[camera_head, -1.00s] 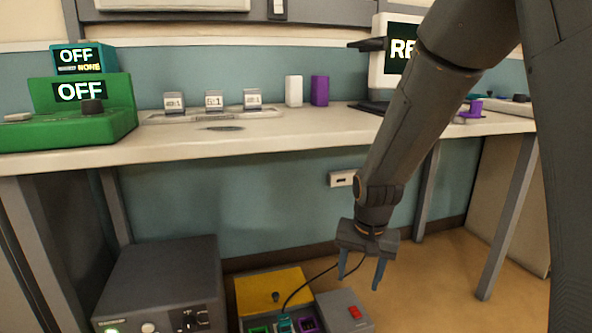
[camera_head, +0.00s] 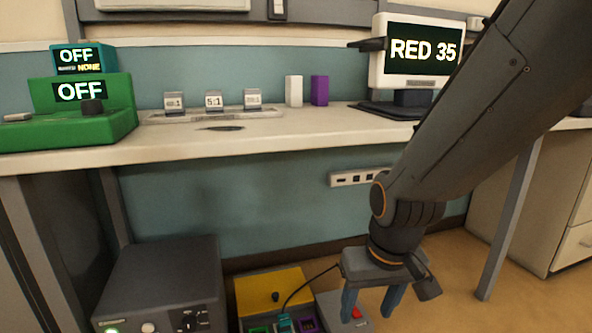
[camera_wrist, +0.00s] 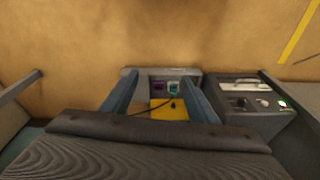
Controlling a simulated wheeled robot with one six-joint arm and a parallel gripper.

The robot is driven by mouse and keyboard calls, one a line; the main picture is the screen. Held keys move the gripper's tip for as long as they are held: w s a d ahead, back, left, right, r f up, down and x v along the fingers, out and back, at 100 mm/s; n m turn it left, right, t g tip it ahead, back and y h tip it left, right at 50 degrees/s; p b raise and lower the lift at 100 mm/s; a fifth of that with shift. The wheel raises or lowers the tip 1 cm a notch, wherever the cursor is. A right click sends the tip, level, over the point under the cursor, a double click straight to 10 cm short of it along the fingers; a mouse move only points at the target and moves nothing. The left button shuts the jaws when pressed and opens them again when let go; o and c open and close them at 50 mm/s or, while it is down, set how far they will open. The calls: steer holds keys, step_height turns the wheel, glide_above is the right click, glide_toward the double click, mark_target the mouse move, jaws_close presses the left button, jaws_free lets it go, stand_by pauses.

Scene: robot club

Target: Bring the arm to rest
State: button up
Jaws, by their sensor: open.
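My gripper (camera_head: 372,303) hangs at the end of my arm, pointing down in front of the bench, with its blue fingers apart and nothing between them. In the wrist view the two fingers of my gripper (camera_wrist: 152,92) frame the yellow-topped box (camera_wrist: 160,103) on the floor below. In the head view that yellow box (camera_head: 272,290) is left of my gripper, with a dark knob, a cable and coloured sockets. A grey block with a red button (camera_head: 358,313) is partly hidden behind the fingers.
The white bench (camera_head: 230,138) carries a green device (camera_head: 100,118) reading OFF, several small labelled blocks, a white block (camera_head: 293,91), a purple block (camera_head: 319,90) and a monitor (camera_head: 420,75) reading RED 35. A dark box (camera_head: 160,280) stands on the floor at left. Bench legs flank the arm.

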steer(key=s+a+r+n+g+y, duration=0.1)
steer(key=s+a+r+n, duration=0.2)
steer(key=s+a, duration=0.4)
steer(key=s+a+r+n+g, duration=0.1)
steer(key=s+a+r+n, duration=0.1)
steer(key=s+a+r, duration=0.4)
steer(key=d+r+m+p, duration=0.2)
steer(key=d+r+p, duration=0.4)
steer(key=p, duration=0.6)
steer(key=d+r+m+h+p, duration=0.1)
steer(key=d+r+m+p, duration=0.1)
steer(key=d+r+p, duration=0.4)
steer(key=s+d+r+m+p, duration=0.1)
steer(key=d+r+p, duration=0.6)
steer(key=r+p, duration=0.7)
steer(key=m+p, duration=0.1)
steer(key=p, duration=0.5)
steer(key=shift+m+h, duration=0.3)
